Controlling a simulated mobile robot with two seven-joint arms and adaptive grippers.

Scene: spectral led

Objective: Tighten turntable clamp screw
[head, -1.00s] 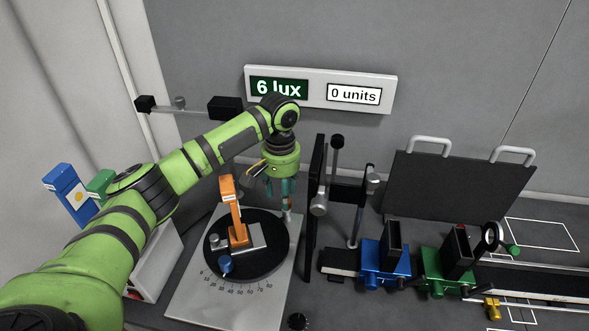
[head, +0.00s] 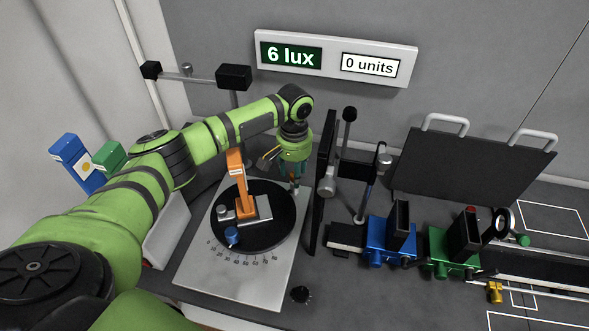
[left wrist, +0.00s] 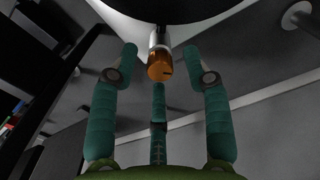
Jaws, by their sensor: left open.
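The turntable (head: 278,222) is a black disc on a pale plate with a degree scale. An orange upright arm (head: 238,180) and a blue knob (head: 232,236) are on it. My left gripper (head: 296,184) is at the disc's far right edge, fingers pointing down. In the left wrist view its teal fingers (left wrist: 163,80) are spread open around an amber knob (left wrist: 160,67) on a silver shaft, apparently the clamp screw. Gaps show between the side fingers and the knob. In the head view the gripper hides this knob. My right gripper is out of view.
A tall black panel (head: 322,185) stands close right of my left gripper. Blue (head: 390,240) and green (head: 448,252) carriages stand further right. A black box on a rod (head: 233,77) is behind my arm. The wall display (head: 335,58) reads 6 lux and 0 units.

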